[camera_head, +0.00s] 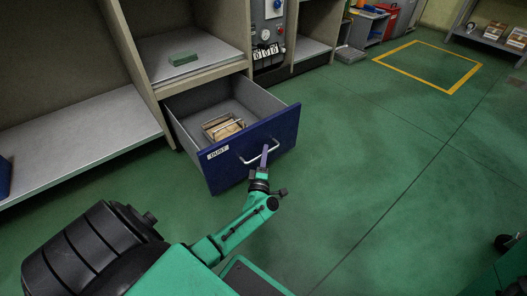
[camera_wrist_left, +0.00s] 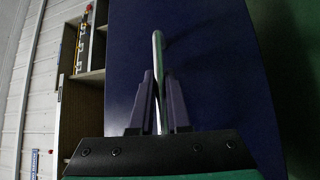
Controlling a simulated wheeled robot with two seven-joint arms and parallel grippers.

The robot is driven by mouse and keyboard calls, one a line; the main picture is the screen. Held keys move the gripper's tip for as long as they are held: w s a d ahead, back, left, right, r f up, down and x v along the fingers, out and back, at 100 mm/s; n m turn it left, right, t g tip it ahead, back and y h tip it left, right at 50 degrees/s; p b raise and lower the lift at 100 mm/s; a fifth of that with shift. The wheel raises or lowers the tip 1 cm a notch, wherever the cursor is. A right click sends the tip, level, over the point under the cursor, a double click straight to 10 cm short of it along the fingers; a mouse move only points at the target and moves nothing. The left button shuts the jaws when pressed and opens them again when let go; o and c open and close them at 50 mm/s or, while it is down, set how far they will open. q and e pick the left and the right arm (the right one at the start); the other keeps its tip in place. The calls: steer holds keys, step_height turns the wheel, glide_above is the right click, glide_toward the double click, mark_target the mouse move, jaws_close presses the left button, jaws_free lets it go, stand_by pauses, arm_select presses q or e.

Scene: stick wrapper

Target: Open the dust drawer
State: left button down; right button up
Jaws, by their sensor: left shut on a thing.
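The dust drawer (camera_head: 252,146) has a blue front with a white label reading "DUST". It stands pulled well out of the cabinet in the head view, and its grey inside shows. My left gripper (camera_head: 265,155) is at the drawer's silver bar handle (camera_head: 247,160). In the left wrist view the two purple fingers of my left gripper (camera_wrist_left: 160,100) are shut on the handle (camera_wrist_left: 158,60), with the blue drawer front (camera_wrist_left: 210,70) close behind. My right gripper is not in view.
A small wooden box (camera_head: 224,128) lies in the drawer. A control panel (camera_head: 268,30) is right of the drawer. The green floor (camera_head: 370,150) to the right is clear, with a yellow outlined square (camera_head: 432,66) farther back.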

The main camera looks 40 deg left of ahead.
arm_select(q)
steer(key=shift+s+d, duration=0.1)
steer(key=shift+d, duration=0.3)
steer(key=c, duration=0.9)
jaws_free()
